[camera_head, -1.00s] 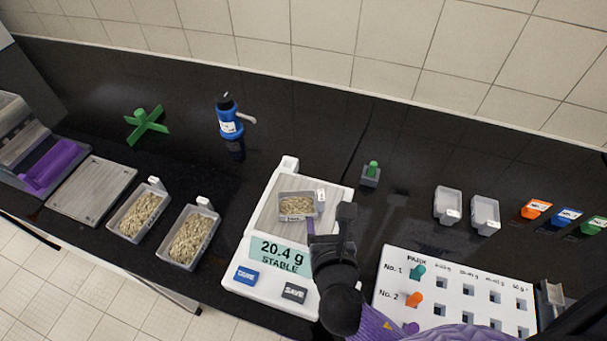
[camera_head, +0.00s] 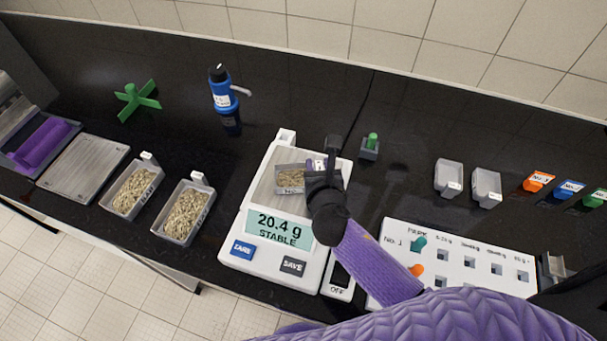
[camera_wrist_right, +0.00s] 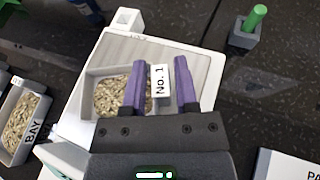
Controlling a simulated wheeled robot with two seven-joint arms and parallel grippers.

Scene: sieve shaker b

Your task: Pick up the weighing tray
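The weighing tray (camera_head: 290,179), a small grey tray of pale grains with a tab labelled No. 1, sits on the pan of the white balance (camera_head: 240,252). The balance display reads 20.4 g STABLE. My right gripper (camera_head: 325,160) is over the tray's right side and hides part of it. In the right wrist view, the purple fingers (camera_wrist_right: 163,88) are apart, one on each side of the white No. 1 tab (camera_wrist_right: 160,80), with small gaps showing. The tray (camera_wrist_right: 112,92) appears to rest on the pan. My left gripper is not in view.
Two grain-filled trays (camera_head: 133,189) (camera_head: 186,212) stand left of the balance. A blue bottle (camera_head: 222,92) and a green cross (camera_head: 136,101) stand behind.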

